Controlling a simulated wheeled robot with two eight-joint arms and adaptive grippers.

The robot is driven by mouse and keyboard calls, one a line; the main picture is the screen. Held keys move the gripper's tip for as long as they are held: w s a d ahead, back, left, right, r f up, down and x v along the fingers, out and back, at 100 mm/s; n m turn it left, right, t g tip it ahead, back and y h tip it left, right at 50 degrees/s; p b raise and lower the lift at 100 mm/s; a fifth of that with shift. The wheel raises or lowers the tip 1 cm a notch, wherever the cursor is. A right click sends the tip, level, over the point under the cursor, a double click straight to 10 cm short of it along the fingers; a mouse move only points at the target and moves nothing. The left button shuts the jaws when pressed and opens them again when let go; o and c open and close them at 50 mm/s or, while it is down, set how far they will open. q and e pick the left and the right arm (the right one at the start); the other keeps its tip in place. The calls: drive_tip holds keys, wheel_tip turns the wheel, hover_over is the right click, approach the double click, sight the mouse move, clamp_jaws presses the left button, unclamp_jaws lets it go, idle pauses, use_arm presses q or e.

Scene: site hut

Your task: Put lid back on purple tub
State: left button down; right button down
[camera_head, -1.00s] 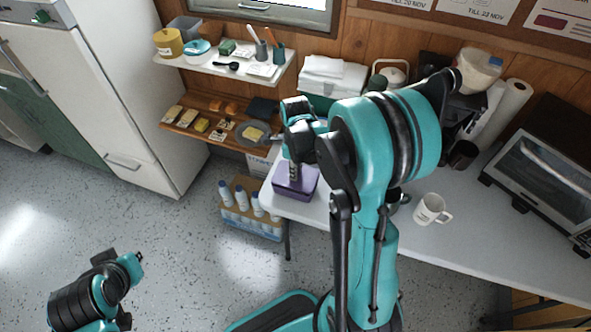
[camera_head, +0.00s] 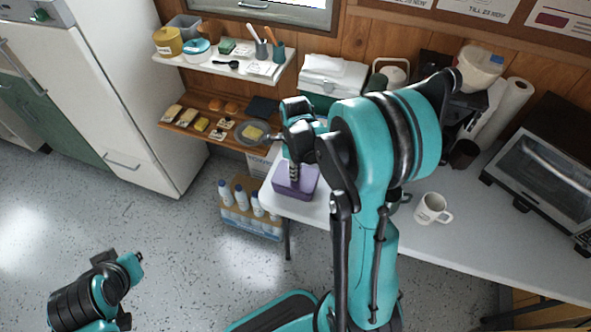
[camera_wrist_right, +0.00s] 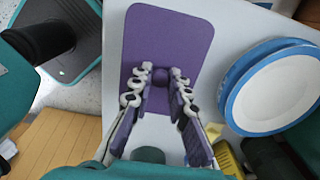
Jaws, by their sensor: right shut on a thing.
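The purple tub (camera_head: 295,190) stands on the white table's left end in the head view. My right gripper (camera_head: 293,172) points down over it. In the right wrist view, the flat purple lid (camera_wrist_right: 165,38) has rounded corners and a round knob. My right gripper (camera_wrist_right: 160,85) is shut on this knob. The lid is at the tub's top, but my gripper and arm hide part of it, and I cannot tell whether it is seated or slightly above the rim. My left arm shows at the lower left of the head view, but its gripper is not in view.
Shelves with food and tubs hang at the back left. A carton of bottles (camera_head: 250,215) is on the floor beside the table. A blue-rimmed white dish (camera_wrist_right: 275,88) shows in the wrist view.

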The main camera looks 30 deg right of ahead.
idle(0.3)
drive_tip(key=c, duration=0.9)
unclamp_jaws()
drive_tip(key=shift+r, duration=0.1)
drive_tip(key=shift+r+p, duration=2.65)
drive_tip(key=shift+r, duration=0.7)
clamp_jaws()
drive_tip(key=shift+f, duration=0.15)
